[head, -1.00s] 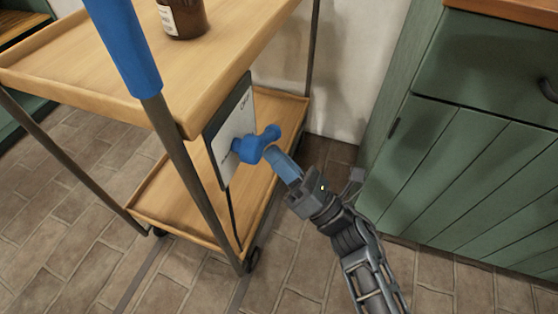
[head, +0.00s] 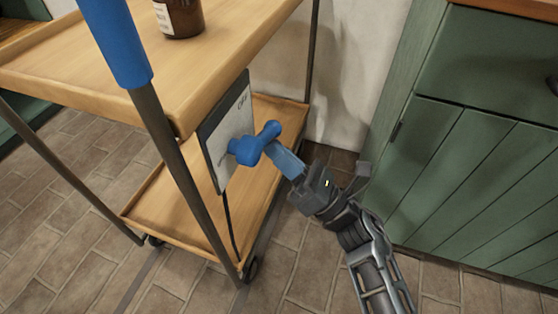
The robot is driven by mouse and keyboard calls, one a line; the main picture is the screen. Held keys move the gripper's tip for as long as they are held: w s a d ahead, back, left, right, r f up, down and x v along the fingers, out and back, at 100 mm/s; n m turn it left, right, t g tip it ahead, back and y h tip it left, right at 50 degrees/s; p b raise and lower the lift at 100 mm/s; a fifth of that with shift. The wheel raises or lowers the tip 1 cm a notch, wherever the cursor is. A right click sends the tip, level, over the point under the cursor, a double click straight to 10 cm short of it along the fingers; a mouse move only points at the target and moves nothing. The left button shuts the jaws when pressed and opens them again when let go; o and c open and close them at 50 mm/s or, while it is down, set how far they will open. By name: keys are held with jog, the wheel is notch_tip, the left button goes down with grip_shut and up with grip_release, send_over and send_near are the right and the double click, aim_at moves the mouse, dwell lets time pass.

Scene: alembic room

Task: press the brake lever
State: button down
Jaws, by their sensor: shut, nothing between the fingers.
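The brake lever (head: 256,143) is a blue handle with a rounded knob. It sticks out from a pale plate (head: 226,133) on the end of a wooden cart, and the word OFF shows near the plate's top. My gripper (head: 275,152) comes in from the lower right. Its blue fingers are shut and empty, with their tips at the lever's right side. They look very close to or touching the lever; I cannot tell which.
The two-tier wooden cart (head: 214,82) has dark metal posts, wheels and a blue push handle (head: 117,42). A brown jar (head: 181,17) stands on its top tray. A green cabinet (head: 470,170) stands to the right. Brick floor (head: 296,270) is clear below.

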notch_tip(320, 180, up, 6)
jog(key=w+b, duration=0.1)
jog(key=w, duration=0.1)
jog(key=shift+w+d, duration=0.2)
jog(key=shift+d, duration=0.2)
jog(key=shift+r, duration=0.15)
dwell(0.5)
jog(key=w+d+f+b, duration=0.1)
jog(key=d+f+b, duration=0.1)
jog(key=d+f, duration=0.6)
jog(key=shift+d, duration=1.1)
jog(key=shift+w+f, duration=0.1)
jog(key=shift+w, duration=0.05)
